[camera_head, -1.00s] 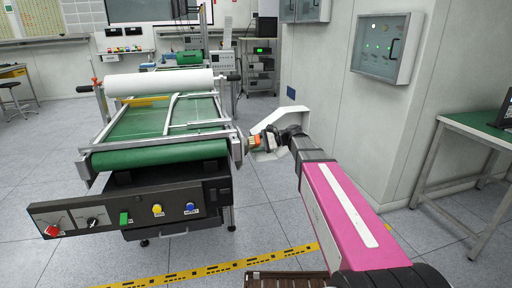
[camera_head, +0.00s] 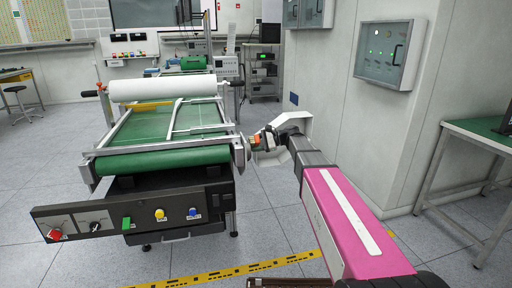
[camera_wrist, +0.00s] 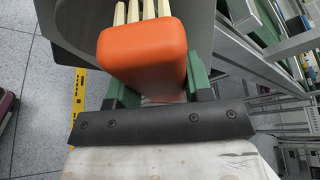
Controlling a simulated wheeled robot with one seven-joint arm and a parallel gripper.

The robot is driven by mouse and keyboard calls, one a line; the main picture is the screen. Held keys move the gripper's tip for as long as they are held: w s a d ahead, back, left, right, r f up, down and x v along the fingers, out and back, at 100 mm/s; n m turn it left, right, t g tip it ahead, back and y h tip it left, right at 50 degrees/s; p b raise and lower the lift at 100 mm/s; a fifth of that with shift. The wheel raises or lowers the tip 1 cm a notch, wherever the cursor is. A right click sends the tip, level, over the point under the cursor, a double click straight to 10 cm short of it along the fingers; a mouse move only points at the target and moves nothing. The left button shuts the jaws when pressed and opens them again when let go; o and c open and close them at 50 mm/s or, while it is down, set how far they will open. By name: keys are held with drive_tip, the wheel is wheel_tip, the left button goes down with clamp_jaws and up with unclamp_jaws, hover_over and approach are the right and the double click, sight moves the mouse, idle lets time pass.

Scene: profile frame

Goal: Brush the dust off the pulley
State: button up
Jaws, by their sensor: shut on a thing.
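My gripper (camera_head: 268,138) is beside the right front corner of the green-belt conveyor. In the wrist view my gripper (camera_wrist: 157,88) has its green fingers shut on an orange block with pale strips at its far end, seemingly the brush (camera_wrist: 143,58). The brush shows as a small orange patch in the head view (camera_head: 256,141). A large dark grey rounded surface, likely the pulley (camera_wrist: 222,45), lies behind the brush in the wrist view. In the head view the pulley (camera_head: 240,154) is small at the conveyor's corner. I cannot tell whether the bristles touch it, and I see no dust clearly.
The conveyor (camera_head: 160,160) carries a white roll (camera_head: 165,88) and has a control panel (camera_head: 130,215) in front. A wall cabinet (camera_head: 388,50) and a green-topped table (camera_head: 480,130) stand to the right. Yellow floor tape (camera_head: 225,272) crosses the floor in front.

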drive_tip(key=shift+w+a, duration=0.1)
drive_tip(key=shift+w, duration=0.25)
drive_tip(key=shift+w+d, duration=0.25)
drive_tip(key=shift+d, duration=0.7)
drive_tip(key=shift+w+d, duration=0.25)
drive_tip(key=shift+d, duration=0.75)
drive_tip(key=shift+w+d, duration=0.25)
drive_tip(key=shift+d, duration=0.7)
drive_tip(key=shift+d, duration=0.1)
drive_tip(key=d, duration=0.1)
drive_tip(key=w+d, duration=0.1)
drive_tip(key=shift+d, duration=0.35)
